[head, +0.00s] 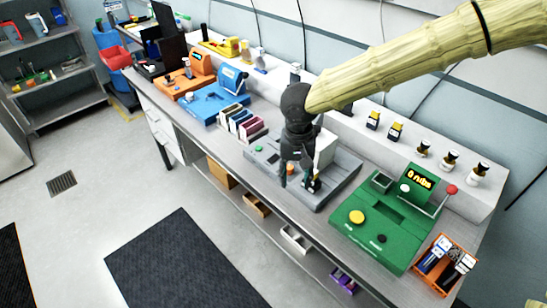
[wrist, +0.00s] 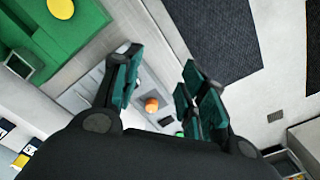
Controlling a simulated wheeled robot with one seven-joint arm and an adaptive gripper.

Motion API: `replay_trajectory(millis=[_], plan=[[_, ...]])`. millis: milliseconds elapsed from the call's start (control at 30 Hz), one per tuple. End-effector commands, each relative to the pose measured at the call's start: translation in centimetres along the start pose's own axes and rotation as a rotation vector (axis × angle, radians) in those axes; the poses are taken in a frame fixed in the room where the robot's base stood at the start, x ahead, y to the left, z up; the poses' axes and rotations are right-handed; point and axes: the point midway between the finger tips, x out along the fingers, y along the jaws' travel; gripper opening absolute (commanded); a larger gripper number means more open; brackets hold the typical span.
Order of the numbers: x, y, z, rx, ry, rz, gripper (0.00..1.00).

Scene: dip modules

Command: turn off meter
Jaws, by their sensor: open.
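I cannot tell for sure which device is the meter. My gripper (head: 298,180) is open above a grey device (head: 340,185) in the middle of the bench and hides part of it. That device has a green button (head: 259,147) at its left and an orange knob (head: 291,170). In the wrist view the orange knob (wrist: 151,104) shows between my open fingers (wrist: 158,85), apart from them as far as I can see. A green device (head: 385,222) with a lit display (head: 420,178), a yellow button (head: 357,216) and a red-tipped lever stands to the right.
A blue device (head: 213,103) and an orange device (head: 183,84) stand at the left of the bench. A rack of coloured modules (head: 241,123) is left of the grey device. An orange bin (head: 443,264) sits at the right end. Small bottles line the back ledge.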

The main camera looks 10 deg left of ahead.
Motion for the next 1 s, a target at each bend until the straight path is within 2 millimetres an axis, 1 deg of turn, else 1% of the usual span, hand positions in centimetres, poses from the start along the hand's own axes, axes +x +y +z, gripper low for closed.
replay_trajectory(millis=[33,133,200,267,367,400,500,600,700,800,1000], plan=[[0.1,0.0,-0.1,-0.001,0.005,-0.001,0.28],[0.5,0.0,-1.0,-0.009,0.040,-0.008,0.10],[1.0,-0.1,-2.2,-0.021,0.088,-0.019,0.00],[1.4,-0.2,-3.6,-0.038,0.144,-0.034,0.00],[1.8,-0.5,-6.3,-0.081,0.255,-0.064,0.00],[1.8,-0.7,-7.4,-0.101,0.301,-0.078,0.00],[1.7,-1.0,-9.8,-0.161,0.406,-0.110,0.00],[1.4,-1.5,-11.8,-0.231,0.500,-0.141,0.00],[1.0,-1.9,-13.3,-0.309,0.582,-0.170,0.00],[0.6,-2.3,-14.5,-0.394,0.653,-0.195,0.00],[-0.1,-2.9,-15.6,-0.581,0.750,-0.231,0.00]])
